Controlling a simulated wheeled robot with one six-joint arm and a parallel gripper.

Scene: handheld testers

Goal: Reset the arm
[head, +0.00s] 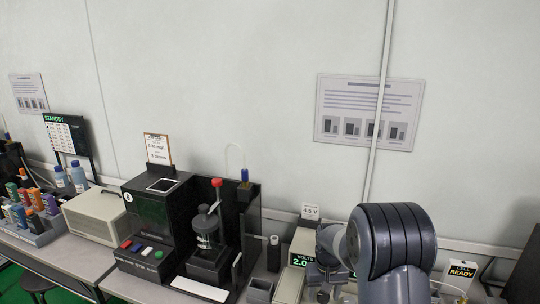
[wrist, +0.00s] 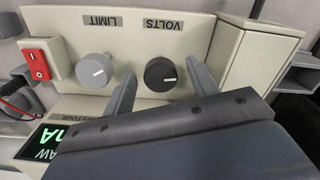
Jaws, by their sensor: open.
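My gripper (wrist: 159,72) is open and empty in the wrist view. Its two grey fingers stand on either side of a black knob (wrist: 160,74) under the label VOLTS. Whether they touch the knob cannot be told. A grey knob (wrist: 95,69) under the label LIMIT is to the left, outside the fingers. Both knobs are on the cream panel of a power supply (wrist: 125,40). In the head view my dark arm covers much of the power supply (head: 288,285), whose green VOLTS display (head: 302,261) shows beside it. The fingers are hidden there.
A red switch (wrist: 40,62) is at the panel's left. In the head view a black tester (head: 150,215) with a red-topped part, a beige box (head: 95,214) and a tray of bottles (head: 35,232) stand to the left.

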